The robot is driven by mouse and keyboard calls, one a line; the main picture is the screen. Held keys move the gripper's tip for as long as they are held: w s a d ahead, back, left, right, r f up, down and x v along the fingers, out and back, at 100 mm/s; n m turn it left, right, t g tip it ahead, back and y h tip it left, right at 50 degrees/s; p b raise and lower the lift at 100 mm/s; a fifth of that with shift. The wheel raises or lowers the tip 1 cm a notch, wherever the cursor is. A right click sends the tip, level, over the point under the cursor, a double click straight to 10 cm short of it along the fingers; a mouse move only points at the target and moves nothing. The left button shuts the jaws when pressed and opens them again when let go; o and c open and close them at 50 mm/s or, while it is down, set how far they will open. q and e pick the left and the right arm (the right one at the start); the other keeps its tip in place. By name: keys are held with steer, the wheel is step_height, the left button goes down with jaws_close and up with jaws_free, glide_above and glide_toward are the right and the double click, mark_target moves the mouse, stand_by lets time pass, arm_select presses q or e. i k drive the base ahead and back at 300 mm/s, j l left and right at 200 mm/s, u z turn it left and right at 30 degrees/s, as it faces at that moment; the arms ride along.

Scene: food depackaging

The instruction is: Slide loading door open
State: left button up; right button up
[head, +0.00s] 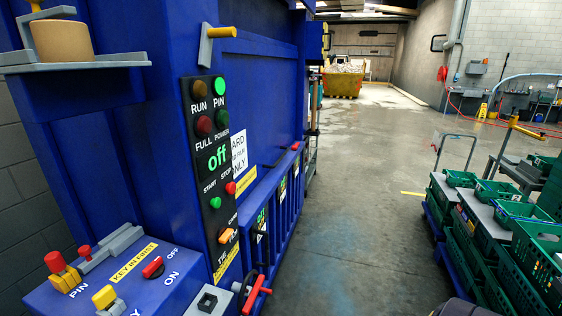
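The large blue machine (101,131) fills the left of the head view. A yellow handle (208,42) sticks out near the top of its front, by a recessed blue panel (262,84) that looks like the loading door. I cannot tell for certain whether this panel is open or shut. Neither of my grippers is in view.
A control box (150,262) with a red key switch juts out at lower left. A red handle (258,291) sticks out low on the machine. Green crates (535,252) stand on trolleys at right. The concrete floor (365,215) between is clear. A yellow skip (343,84) stands far back.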

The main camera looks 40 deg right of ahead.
mark_target(260, 72)
steer(key=i+l+z, duration=0.1)
steer(key=l, duration=0.45)
steer(key=i+l, duration=0.3)
steer(key=l, duration=0.2)
steer(key=i+l+z, duration=0.15)
steer(key=l, duration=0.4)
steer(key=i+l, duration=0.25)
steer(key=l, duration=0.25)
steer(key=i+l+z, duration=0.15)
steer(key=l, duration=0.35)
steer(key=i+l, duration=0.35)
steer(key=l, duration=0.15)
steer(key=i+l+z, duration=0.15)
steer(key=l, duration=0.35)
steer(key=i+l, duration=0.35)
steer(key=l+z, duration=0.05)
steer(key=l, duration=0.05)
